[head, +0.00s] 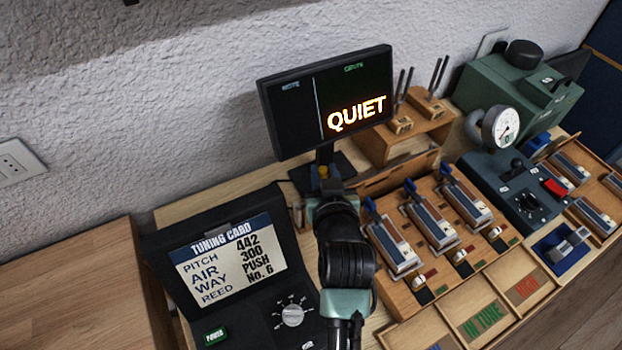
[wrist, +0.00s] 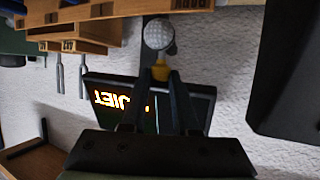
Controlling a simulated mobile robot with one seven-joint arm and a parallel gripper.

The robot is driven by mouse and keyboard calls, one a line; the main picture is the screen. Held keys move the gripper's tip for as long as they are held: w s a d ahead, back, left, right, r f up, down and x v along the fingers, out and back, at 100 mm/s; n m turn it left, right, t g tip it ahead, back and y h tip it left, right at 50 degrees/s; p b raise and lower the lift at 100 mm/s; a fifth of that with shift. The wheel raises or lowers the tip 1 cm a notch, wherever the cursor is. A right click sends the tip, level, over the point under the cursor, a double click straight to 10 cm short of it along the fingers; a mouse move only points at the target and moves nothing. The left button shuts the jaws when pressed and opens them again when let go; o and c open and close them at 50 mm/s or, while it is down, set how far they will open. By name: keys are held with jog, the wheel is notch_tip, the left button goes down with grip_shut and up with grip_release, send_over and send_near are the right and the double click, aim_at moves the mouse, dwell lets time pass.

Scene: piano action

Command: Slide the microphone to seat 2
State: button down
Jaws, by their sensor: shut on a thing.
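My gripper (head: 324,190) is in front of the monitor's foot, left of the wooden rack. In the wrist view its two dark fingers (wrist: 160,82) are shut on the microphone (wrist: 159,36), at its yellow part just below the round silver mesh head. In the head view only a small yellow bit of the microphone (head: 323,171) shows at the fingertips; the rest is hidden by my arm. The wooden rack (head: 398,283) holds three metal reed units side by side, each with a blue lever. I cannot read any seat number, so seat 2 cannot be told.
The monitor (head: 327,101) reading QUIET stands close behind my gripper. The black console (head: 222,275) with the tuning card is at the left. A wooden block stand (head: 408,140) with tuning forks is behind the rack. A blue gauge box (head: 507,190) stands to the right.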

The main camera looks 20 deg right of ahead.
jog(key=w+d+b, duration=0.3)
jog(key=d+b, duration=0.4)
jog(key=d, duration=1)
jog(key=shift+w+d, duration=0.2)
jog(key=shift+d, duration=0.15)
jog(key=c, duration=0.7)
grip_release()
jog(key=shift+o, duration=0.2)
jog(key=v, duration=1.3)
jog(key=shift+b, duration=0.3)
